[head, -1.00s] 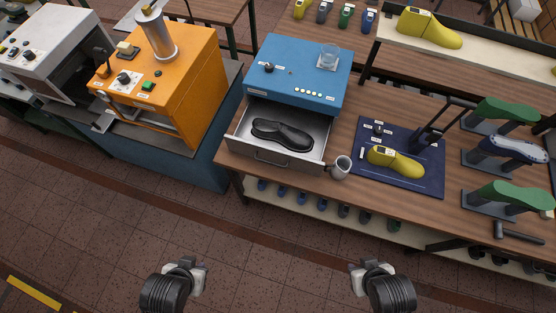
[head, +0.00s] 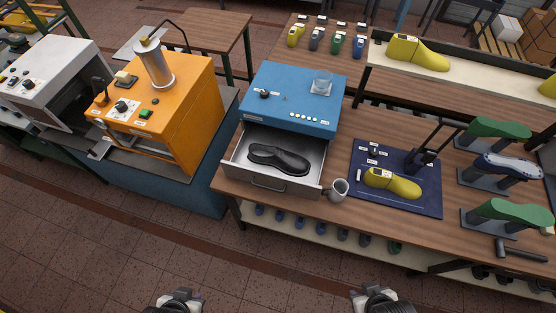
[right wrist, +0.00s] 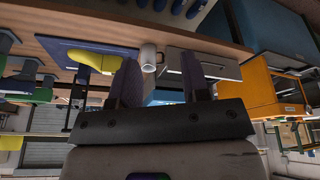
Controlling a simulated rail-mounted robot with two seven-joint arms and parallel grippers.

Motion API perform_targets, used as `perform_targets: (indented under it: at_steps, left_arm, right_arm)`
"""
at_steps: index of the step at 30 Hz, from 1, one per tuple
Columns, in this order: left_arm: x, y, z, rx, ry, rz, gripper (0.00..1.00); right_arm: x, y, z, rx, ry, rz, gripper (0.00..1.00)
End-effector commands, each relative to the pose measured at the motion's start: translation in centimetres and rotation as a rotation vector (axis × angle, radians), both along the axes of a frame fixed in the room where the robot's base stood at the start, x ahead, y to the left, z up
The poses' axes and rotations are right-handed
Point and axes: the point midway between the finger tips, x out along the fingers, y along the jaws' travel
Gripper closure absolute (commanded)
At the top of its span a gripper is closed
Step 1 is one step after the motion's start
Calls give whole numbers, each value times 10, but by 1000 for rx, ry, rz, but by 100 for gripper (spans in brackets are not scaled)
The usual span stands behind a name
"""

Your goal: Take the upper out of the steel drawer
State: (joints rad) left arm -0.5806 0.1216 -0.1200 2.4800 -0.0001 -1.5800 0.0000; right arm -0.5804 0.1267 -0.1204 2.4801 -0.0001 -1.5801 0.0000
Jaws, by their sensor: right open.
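The black upper (head: 278,159) lies in the open steel drawer (head: 272,183) under the blue cabinet (head: 293,98) on the wooden bench. My left gripper (head: 180,298) is at the bottom edge of the head view, well in front of and below the drawer; its fingers are too cut off to read. My right gripper (head: 372,294) is also at the bottom edge, to the right. In the right wrist view its two fingers (right wrist: 160,80) stand apart with nothing between them. The drawer front also shows in the right wrist view (right wrist: 213,66), upside down; the upper is hidden there.
A grey mug (head: 338,190) stands right beside the drawer's right front corner. A yellow last (head: 392,183) lies on a dark blue mat (head: 424,207) further right, near green lasts on stands. An orange machine (head: 190,120) stands left. The floor before the bench is clear.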

Motion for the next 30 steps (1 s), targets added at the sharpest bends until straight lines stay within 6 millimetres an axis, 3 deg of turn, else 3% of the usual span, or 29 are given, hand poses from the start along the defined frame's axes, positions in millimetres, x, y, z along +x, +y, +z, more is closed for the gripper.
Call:
perform_targets:
  at_steps: [11, 27, 30]
  left_arm:
    - [0, 0, 0, 1, 0, -1, 78]
    - [0, -1, 0, -3, -1, 2, 78]
    - [0, -1, 0, -5, 0, 4, 78]
  right_arm:
    - [0, 1, 0, 2, -1, -2, 56]
    - [0, 3, 0, 11, 0, -7, 5]
    - [0, 3, 0, 10, -1, -7, 0]
